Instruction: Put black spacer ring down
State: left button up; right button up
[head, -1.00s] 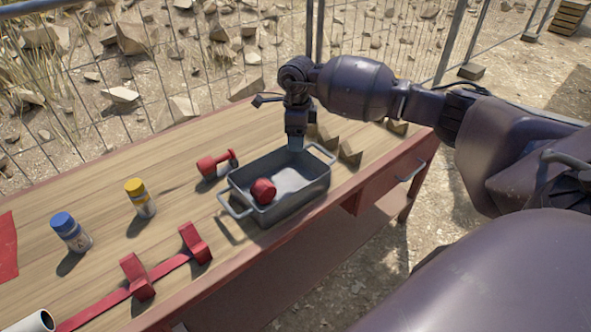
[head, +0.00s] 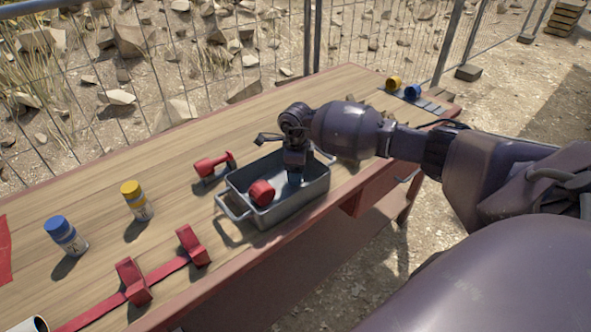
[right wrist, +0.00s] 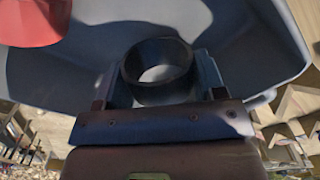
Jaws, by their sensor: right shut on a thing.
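The black spacer ring (right wrist: 158,70) shows in the right wrist view between the two fingers of my right gripper (right wrist: 163,80), which is shut on it. In the head view my right gripper (head: 294,180) reaches down into the grey metal tray (head: 283,213), at its right half, and hides the ring. The tray's inside wall and floor fill much of the right wrist view (right wrist: 245,50). I cannot tell whether the ring touches the tray floor. A red round part (head: 262,192) lies in the tray, left of my gripper. My left gripper is not in view.
A red tool (head: 213,166) lies behind the tray. Yellow-capped (head: 136,200) and blue-capped (head: 66,236) bottles stand to the left. A red rack with two uprights (head: 133,281) is at the front. Yellow (head: 393,83) and blue (head: 412,91) parts sit at the far right. Bare wooden tabletop (head: 150,158) lies behind.

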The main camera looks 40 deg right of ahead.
jog(key=shift+f, duration=0.3)
jog(key=shift+f+b, duration=0.3)
jog(key=o, duration=0.8)
jog(key=shift+c, duration=0.2)
jog(key=shift+r, duration=0.1)
notch_tip(320, 180, up, 13)
jog(key=shift+r+p, duration=0.1)
jog(key=shift+p, duration=0.6)
